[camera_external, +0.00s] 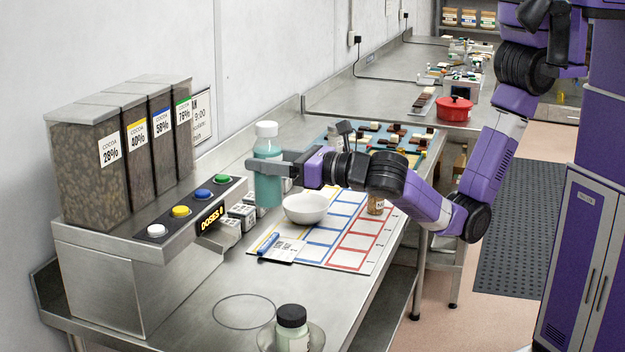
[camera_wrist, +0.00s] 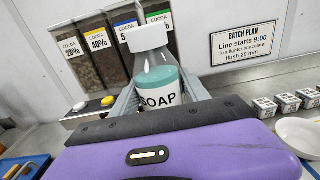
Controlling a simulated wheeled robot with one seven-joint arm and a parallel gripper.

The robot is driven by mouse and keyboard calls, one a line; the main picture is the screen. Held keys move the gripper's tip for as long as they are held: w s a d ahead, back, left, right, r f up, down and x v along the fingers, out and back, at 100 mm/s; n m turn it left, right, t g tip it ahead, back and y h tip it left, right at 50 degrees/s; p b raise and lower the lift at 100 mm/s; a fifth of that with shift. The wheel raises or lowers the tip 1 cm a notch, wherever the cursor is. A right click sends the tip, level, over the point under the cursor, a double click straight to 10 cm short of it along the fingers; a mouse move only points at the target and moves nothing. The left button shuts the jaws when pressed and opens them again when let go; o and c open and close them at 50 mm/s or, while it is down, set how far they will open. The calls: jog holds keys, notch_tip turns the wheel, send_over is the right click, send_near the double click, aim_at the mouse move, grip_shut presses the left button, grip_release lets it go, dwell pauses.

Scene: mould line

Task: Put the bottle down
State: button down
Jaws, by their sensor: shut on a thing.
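The bottle (camera_external: 267,190) is teal with a white cap and stands upright in my grip at the back of the counter, near the wall. In the wrist view the bottle (camera_wrist: 152,65) has a clear upper part and a white label reading SOAP. My gripper (camera_external: 268,168) reaches in from the right and is shut around the bottle's middle; its fingers also show on both sides of the bottle in the wrist view (camera_wrist: 160,100). I cannot tell whether the bottle's base touches the steel counter (camera_external: 215,290).
A white bowl (camera_external: 306,208) and small labelled blocks (camera_external: 243,215) are close to the bottle. The cocoa dispenser (camera_external: 110,265) with coloured buttons stands left. A gridded mat (camera_external: 345,262) lies right. A black-lidded jar (camera_external: 292,325) sits in a dish at the front, beside a bare marked circle (camera_external: 244,310).

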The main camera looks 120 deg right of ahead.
jog(key=s+d+f+p, duration=0.3)
jog(key=s+f, duration=0.5)
jog(key=s, duration=0.4)
jog(key=s+d+r+n+t+y+p, duration=0.1)
jog(key=s+d+r+n+t+y, duration=0.15)
jog(key=s+r, duration=0.7)
jog(key=shift+m+g, duration=0.25)
jog(key=f+b, duration=0.2)
jog(key=f, duration=0.5)
jog(key=f+b, duration=0.3)
jog(key=f, duration=0.4)
jog(key=s+f+b, duration=0.1)
jog(key=f+b, duration=0.1)
jog(key=f, duration=0.4)
jog(key=shift+d+f+b, duration=0.1)
jog(key=shift+f+b, duration=0.3)
jog(key=shift+f, duration=0.15)
jog(key=c, duration=0.6)
grip_release()
jog(key=shift+o, duration=0.2)
